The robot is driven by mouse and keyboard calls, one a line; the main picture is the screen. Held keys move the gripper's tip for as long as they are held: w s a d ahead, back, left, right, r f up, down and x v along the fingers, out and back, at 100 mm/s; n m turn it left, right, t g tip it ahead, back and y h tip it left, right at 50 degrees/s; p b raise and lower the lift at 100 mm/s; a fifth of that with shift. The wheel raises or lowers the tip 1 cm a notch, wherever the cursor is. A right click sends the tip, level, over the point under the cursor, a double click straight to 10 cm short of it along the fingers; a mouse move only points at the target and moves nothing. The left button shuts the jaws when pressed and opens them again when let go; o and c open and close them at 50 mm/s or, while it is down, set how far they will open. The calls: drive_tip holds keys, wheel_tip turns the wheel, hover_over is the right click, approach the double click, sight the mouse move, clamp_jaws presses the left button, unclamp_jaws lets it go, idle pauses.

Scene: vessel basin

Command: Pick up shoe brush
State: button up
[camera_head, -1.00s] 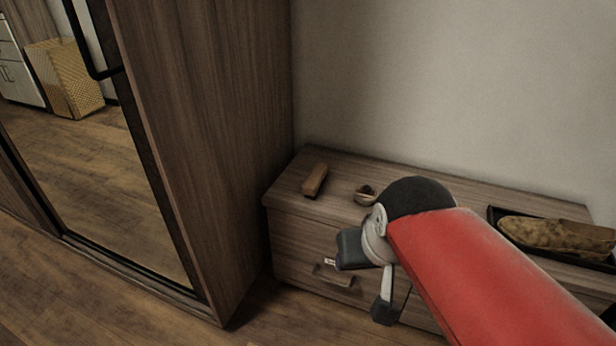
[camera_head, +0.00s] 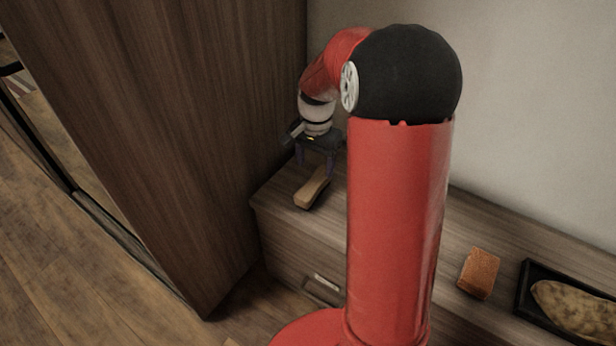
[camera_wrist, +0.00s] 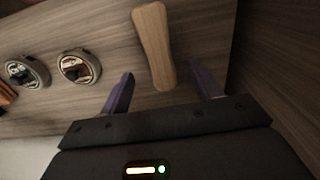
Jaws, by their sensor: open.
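The shoe brush (camera_head: 312,187) has a light wooden back and lies on the left end of the low wooden cabinet. In the wrist view the brush (camera_wrist: 153,45) lies lengthwise, with its near end between the two fingers. My gripper (camera_head: 316,174) points down over the far end of the brush. In the wrist view my gripper (camera_wrist: 163,88) is open, with a purple finger on each side of the brush and a gap on both sides. The fingers do not visibly touch it. I cannot tell the exact height of the fingertips.
Two round tins (camera_wrist: 80,67) (camera_wrist: 27,72) lie on the cabinet top (camera_head: 460,222). An orange-brown block (camera_head: 479,273) and a dark tray (camera_head: 524,294) holding a tan shoe (camera_head: 572,308) are at the right. A tall wooden wardrobe (camera_head: 170,120) stands close on the left.

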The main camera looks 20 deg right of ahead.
sight(315, 182)
wheel_tip(315, 182, down, 7)
drive_tip(key=shift+s+f, duration=0.1)
drive_tip(key=shift+f, duration=0.05)
drive_tip(key=shift+c, duration=0.3)
drive_tip(key=c, duration=1.1)
drive_tip(key=shift+o, duration=0.2)
wheel_tip(315, 182, up, 20)
drive_tip(key=p, duration=0.1)
